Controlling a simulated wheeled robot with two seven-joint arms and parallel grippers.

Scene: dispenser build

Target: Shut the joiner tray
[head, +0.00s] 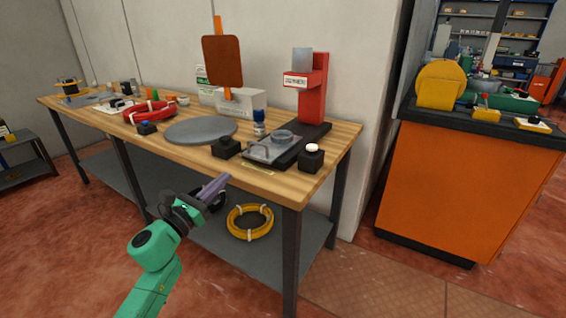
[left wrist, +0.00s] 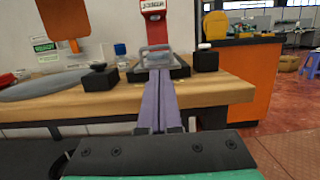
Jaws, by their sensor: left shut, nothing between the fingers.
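The joiner is a red press (head: 314,95) with a white label, standing on a dark base (head: 312,131) near the right end of the wooden table. Its tray (head: 268,152) is a grey see-through plate with a raised handle and a round piece on it, out in front of the red column. In the left wrist view the tray (left wrist: 157,60) lies straight beyond the fingertips. My left gripper (head: 226,177) is shut and empty, its purple fingers together, in front of the table edge and apart from the tray. They also show in the left wrist view (left wrist: 161,76). My right gripper is not in view.
Black boxes stand on either side of the tray, one left (head: 226,147) and one right with a white button (head: 312,157). A blue-capped bottle (head: 259,125) and a grey round plate (head: 200,130) are further left. An orange cabinet (head: 460,190) stands right of the table.

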